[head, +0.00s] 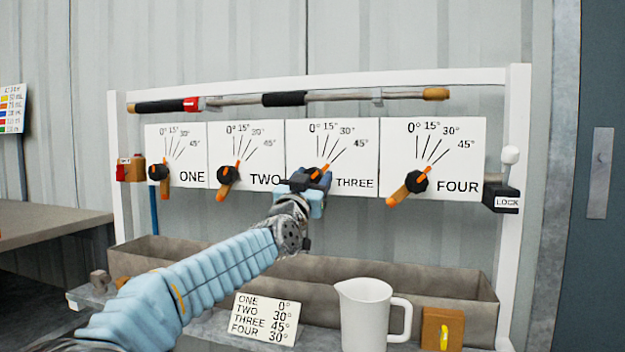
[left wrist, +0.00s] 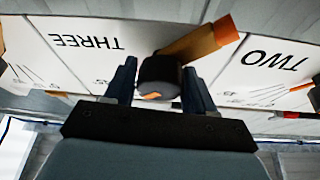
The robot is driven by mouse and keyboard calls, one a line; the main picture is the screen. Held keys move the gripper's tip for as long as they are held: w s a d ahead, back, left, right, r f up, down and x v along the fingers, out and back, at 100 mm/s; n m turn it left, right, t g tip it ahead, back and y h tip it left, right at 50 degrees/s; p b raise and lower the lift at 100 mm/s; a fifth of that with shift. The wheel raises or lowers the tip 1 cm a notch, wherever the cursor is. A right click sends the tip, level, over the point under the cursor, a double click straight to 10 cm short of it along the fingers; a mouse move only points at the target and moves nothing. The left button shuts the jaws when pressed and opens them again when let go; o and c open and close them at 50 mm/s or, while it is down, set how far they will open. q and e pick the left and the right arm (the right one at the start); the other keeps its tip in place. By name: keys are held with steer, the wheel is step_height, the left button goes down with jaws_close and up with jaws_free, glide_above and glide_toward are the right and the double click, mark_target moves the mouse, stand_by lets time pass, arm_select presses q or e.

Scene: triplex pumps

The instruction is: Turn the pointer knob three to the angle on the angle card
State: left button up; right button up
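Pointer knob three (head: 314,175) is a black hub with an orange pointer on the white THREE panel (head: 362,165). My left gripper (head: 309,184) is at this knob and hides much of it in the head view. In the left wrist view, its two dark fingers (left wrist: 160,88) stand on either side of the black hub (left wrist: 158,70); whether both touch it I cannot tell. The orange handle (left wrist: 205,42) sticks out past the fingers toward the TWO panel. The angle card (head: 264,318) reads ONE 0°, TWO 30°, THREE 45°, FOUR 30°. My right gripper is out of view.
Knob one (head: 157,172), knob two (head: 228,174) and knob four (head: 416,181) sit on neighbouring panels. A lance (head: 285,98) hangs above. A white jug (head: 366,312) and a wooden block (head: 442,328) stand below. A LOCK lever (head: 508,165) is at right.

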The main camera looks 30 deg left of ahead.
arm_select(q)
steer(key=shift+o, duration=1.4)
steer(key=shift+s, duration=0.1)
steer(key=b+v, duration=0.2)
steer(key=v, duration=1.1)
steer(key=shift+s+f, duration=0.15)
steer(key=shift+s, duration=0.1)
